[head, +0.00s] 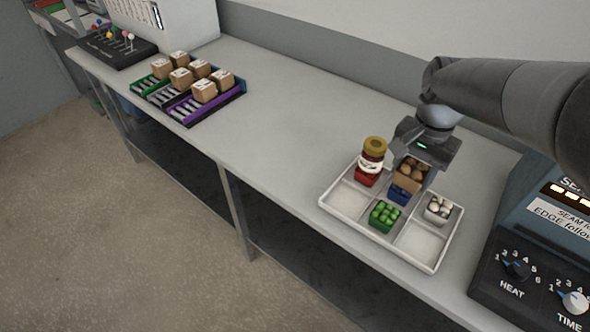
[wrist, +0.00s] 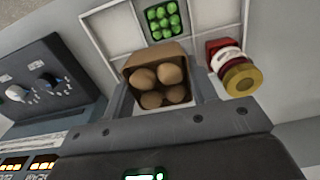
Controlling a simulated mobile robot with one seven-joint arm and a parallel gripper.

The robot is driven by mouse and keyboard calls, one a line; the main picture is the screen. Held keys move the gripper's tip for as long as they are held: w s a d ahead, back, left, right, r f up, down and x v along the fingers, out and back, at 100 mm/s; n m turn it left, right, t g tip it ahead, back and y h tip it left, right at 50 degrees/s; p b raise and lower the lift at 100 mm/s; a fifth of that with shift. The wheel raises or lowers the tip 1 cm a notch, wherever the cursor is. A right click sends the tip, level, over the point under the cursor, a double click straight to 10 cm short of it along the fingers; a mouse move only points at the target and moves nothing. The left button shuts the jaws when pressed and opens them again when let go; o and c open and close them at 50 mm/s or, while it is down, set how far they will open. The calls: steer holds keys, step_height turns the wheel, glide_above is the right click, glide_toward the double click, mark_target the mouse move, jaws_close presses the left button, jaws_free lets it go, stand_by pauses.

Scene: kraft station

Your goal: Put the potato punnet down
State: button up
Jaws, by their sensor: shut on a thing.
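My gripper (head: 414,168) is shut on the potato punnet (head: 409,172), a brown open box with several brown potatoes. It is held over the back middle of a white divided tray (head: 328,203). In the wrist view the punnet (wrist: 158,83) sits between the fingers, its open top facing the camera. A blue item (head: 400,193) shows directly below the punnet in the head view. I cannot tell whether they touch. The fingers partly hide that compartment.
A gold-lidded jar (head: 374,150) above a red base, a green punnet (head: 384,215) and a white punnet (head: 438,209) occupy other compartments. Two front compartments look empty. A control box (head: 530,260) stands right of the tray. Brown boxes (head: 190,75) stand in racks at left.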

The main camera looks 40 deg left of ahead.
steer(key=w+a+r, duration=0.2)
steer(key=a, duration=0.7)
glide_above(287, 170)
steer(key=f, duration=1.2)
steer(key=shift+w+d+f, duration=0.1)
steer(key=shift+d+f, duration=0.25)
steer(key=shift+s+a+f, duration=0.2)
steer(key=shift+a+f, duration=0.1)
steer(key=shift+a, duration=0.1)
steer(key=shift+f, duration=1.9)
steer(key=shift+f, duration=0.15)
steer(key=o, duration=1)
